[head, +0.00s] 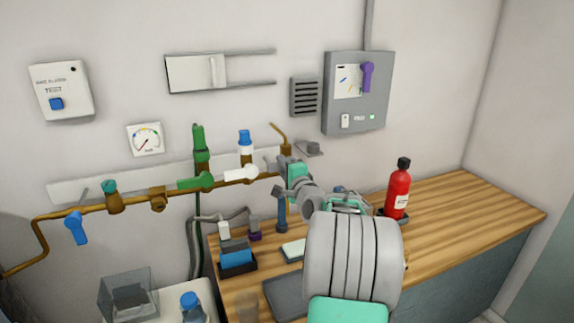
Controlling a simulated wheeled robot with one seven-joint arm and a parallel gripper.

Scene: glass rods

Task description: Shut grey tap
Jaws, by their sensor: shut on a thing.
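A brass pipe (135,204) runs along the wall and carries several taps. The grey tap is at the pipe's right end, where my gripper (283,168) reaches in and hides most of it. My gripper is shut on what seems to be the grey tap's handle. The handle's angle cannot be made out behind the fingers. To the left, a white tap handle (240,173) and a green tap handle (195,182) lie along the pipe. A blue tap handle (76,228) hangs down at the far left.
A red bottle (397,190) stands on the wooden bench (470,207). A grey panel with a purple handle (367,76) is on the wall. A blue-filled holder (237,260) and a clear box (128,296) stand below the pipe. The bench's right part is clear.

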